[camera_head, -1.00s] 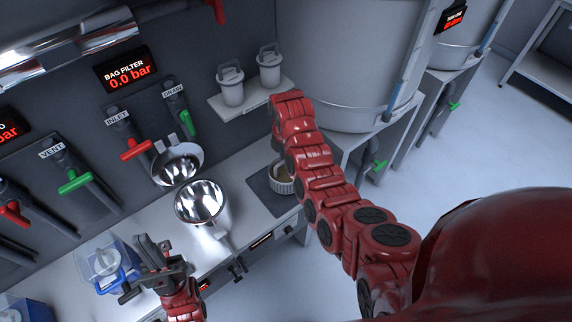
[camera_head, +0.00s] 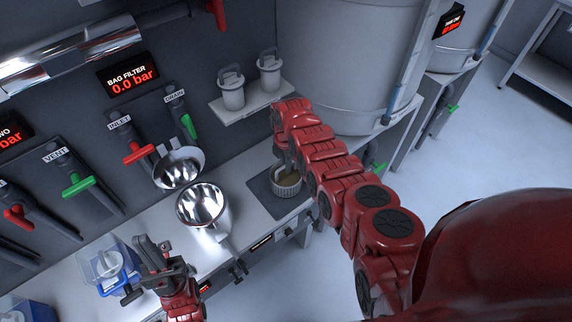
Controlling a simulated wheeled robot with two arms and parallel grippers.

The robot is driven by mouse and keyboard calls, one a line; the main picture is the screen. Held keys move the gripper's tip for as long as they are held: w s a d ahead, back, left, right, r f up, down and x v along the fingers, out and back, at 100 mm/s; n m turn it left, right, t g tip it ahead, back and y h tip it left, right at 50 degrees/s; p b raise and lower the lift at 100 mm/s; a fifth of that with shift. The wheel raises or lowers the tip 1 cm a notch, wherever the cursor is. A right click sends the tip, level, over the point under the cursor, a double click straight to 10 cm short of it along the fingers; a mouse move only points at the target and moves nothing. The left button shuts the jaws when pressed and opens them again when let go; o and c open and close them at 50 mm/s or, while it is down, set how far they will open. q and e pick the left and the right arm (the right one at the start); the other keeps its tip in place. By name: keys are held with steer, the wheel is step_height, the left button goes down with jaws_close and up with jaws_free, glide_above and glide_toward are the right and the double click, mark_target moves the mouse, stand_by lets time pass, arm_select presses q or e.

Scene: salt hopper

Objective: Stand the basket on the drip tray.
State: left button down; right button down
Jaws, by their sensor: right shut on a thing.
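The basket (camera_head: 287,186) is a small, round, pale ribbed cup over the drip tray. The drip tray looks like the flat dark grey plate (camera_head: 263,196) on the white bench. My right gripper (camera_head: 284,172) reaches down from the red arm and is shut on the basket's rim. The arm hides part of the basket. The basket looks upright, within the plate's outline; I cannot tell whether its base touches the plate. My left gripper (camera_head: 148,270) is open and empty in front of the bench, apart from the basket.
A shiny steel bowl or funnel (camera_head: 202,206) stands left of the plate, with a steel pan (camera_head: 179,168) behind it. Two lidded canisters (camera_head: 232,88) (camera_head: 269,70) sit on a wall shelf (camera_head: 253,104). A blue-and-clear container (camera_head: 108,268) is near the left gripper. A large tank (camera_head: 350,60) rises behind the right arm.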

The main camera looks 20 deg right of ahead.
steer(key=c, duration=0.9)
jaws_free()
steer(key=shift+r, duration=0.1)
steer(key=shift+r, duration=0.2)
step_height(320, 180, up, 12)
steer(key=b, duration=0.1)
steer(key=shift+f, duration=0.2)
steer(key=shift+w, duration=0.15)
